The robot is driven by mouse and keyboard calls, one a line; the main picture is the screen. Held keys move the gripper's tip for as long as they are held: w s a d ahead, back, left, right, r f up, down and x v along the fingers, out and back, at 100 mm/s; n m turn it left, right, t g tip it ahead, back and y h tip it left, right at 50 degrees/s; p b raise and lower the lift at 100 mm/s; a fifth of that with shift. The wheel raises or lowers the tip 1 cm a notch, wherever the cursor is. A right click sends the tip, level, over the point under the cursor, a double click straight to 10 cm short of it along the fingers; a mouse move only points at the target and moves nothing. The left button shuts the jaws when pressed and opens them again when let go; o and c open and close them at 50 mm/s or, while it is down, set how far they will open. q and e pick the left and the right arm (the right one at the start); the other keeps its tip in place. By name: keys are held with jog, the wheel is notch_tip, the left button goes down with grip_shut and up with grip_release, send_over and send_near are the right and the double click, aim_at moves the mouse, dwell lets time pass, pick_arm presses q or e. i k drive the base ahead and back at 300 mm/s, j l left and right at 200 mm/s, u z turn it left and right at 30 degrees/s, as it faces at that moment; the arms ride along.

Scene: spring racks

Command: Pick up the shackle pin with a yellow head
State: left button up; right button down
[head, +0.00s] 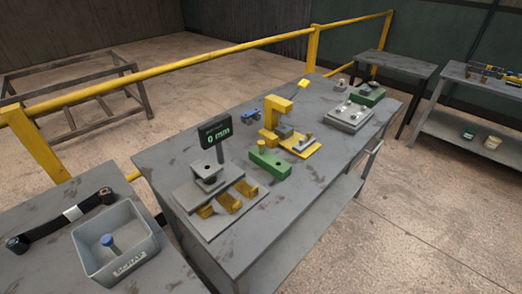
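A small pin with a yellow head (262,144) stands upright in a green block (270,164) near the middle of the grey workbench (235,253). Its shaft is hidden in the block. Another pin, with a blue head (107,239), stands in a grey bin (88,264) at the lower left. Neither of my grippers shows in the head view.
Left of the green block are a grey stepped fixture with yellow cradles (228,201) and a "0 mm" display (216,131). A yellow press (275,113) stands behind it. A dark bar with a white band (72,213) lies beside the bin. A yellow railing (190,63) runs behind.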

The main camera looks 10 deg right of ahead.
aim_at(261, 142)
jog(key=i+l+u, duration=0.15)
jog(key=l+u, duration=0.6)
jog(key=l, duration=0.25)
jog(key=l+u, duration=0.75)
jog(key=l, duration=0.3)
jog(key=k+l+u, duration=0.2)
jog(key=l+u, duration=0.2)
jog(key=k+l+u, duration=0.2)
jog(key=l+u, duration=0.15)
jog(key=l, duration=0.15)
